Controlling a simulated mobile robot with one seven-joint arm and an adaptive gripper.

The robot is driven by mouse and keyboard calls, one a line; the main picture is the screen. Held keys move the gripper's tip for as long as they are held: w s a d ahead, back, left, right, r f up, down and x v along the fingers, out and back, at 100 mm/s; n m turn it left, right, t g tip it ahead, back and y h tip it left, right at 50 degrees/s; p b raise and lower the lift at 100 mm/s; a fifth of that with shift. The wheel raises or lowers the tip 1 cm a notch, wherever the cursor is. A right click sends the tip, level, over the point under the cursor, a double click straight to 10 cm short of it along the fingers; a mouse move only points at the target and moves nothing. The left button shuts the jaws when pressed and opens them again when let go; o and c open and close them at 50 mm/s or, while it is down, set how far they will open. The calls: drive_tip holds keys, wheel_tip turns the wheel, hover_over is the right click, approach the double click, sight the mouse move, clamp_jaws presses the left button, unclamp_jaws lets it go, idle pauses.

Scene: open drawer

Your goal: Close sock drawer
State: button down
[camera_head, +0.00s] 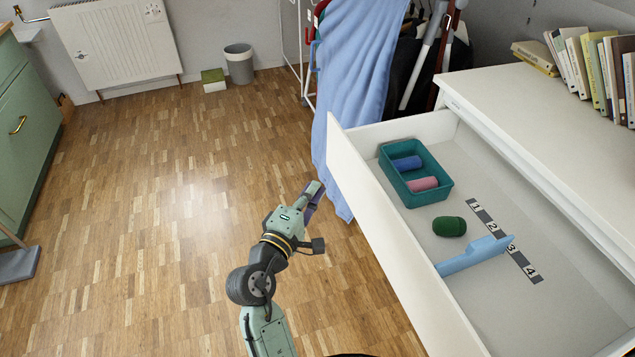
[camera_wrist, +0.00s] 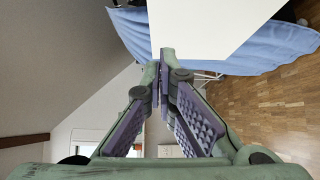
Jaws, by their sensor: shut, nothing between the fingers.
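The sock drawer (camera_head: 400,244) is pulled out of the white dresser on the right of the head view. It holds a teal bin (camera_head: 411,193) with a blue roll (camera_head: 406,163) and a pink roll (camera_head: 423,184). A dark green roll (camera_head: 449,227) lies loose beside the bin. My gripper (camera_head: 316,189) is outside the drawer, just left of the far end of its front panel. In the wrist view my gripper (camera_wrist: 161,72) has its fingertips together and empty, with the white panel (camera_wrist: 205,28) just beyond them. Whether they touch is unclear.
A blue cloth (camera_head: 352,90) hangs on a rack behind my gripper. Books (camera_head: 590,65) stand on the dresser top (camera_head: 540,100).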

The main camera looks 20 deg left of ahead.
drive_tip(key=p, duration=0.2)
approach(351, 153)
drive_tip(key=w+a, duration=0.2)
drive_tip(key=shift+w+d+p, duration=0.3)
drive_tip(key=shift+w+d, duration=1.05)
drive_tip(key=shift+d, duration=0.05)
